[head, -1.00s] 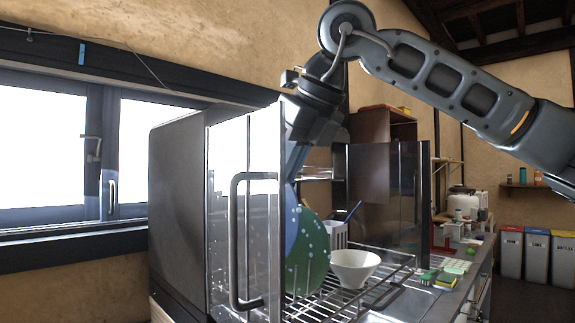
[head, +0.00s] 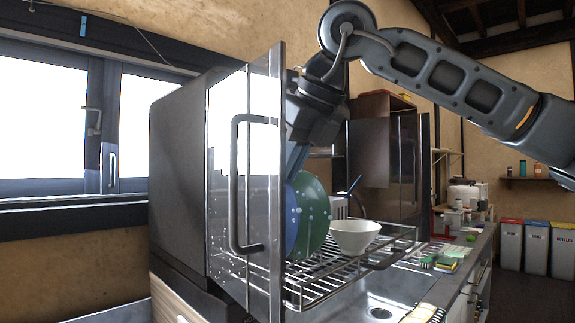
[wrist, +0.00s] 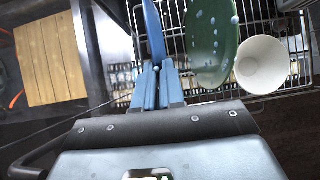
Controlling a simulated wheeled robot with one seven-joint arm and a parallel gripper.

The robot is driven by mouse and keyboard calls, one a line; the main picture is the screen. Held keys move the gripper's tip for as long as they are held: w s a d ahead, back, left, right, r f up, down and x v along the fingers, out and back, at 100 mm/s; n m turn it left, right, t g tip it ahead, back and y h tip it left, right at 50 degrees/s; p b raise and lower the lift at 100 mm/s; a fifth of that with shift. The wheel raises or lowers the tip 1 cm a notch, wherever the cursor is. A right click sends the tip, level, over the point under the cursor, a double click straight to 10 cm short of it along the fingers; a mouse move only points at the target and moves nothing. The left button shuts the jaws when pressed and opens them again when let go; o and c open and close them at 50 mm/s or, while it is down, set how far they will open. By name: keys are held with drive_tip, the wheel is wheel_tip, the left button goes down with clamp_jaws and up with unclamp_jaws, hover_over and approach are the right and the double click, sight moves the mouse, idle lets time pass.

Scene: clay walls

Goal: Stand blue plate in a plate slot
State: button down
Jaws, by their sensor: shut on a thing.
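A white bowl (head: 354,238) sits on the rack right of the green plate. A white utensil holder (head: 339,207) stands behind. The glass door with its handle (head: 236,190) stands close on the left. A sink (head: 385,305) lies front right.

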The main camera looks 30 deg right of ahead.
drive_tip(key=c, duration=1.1)
unclamp_jaws()
drive_tip(key=shift+f, duration=0.1)
drive_tip(key=shift+c, duration=0.2)
drive_tip(key=v, duration=0.8)
drive_tip(key=shift+f, duration=0.1)
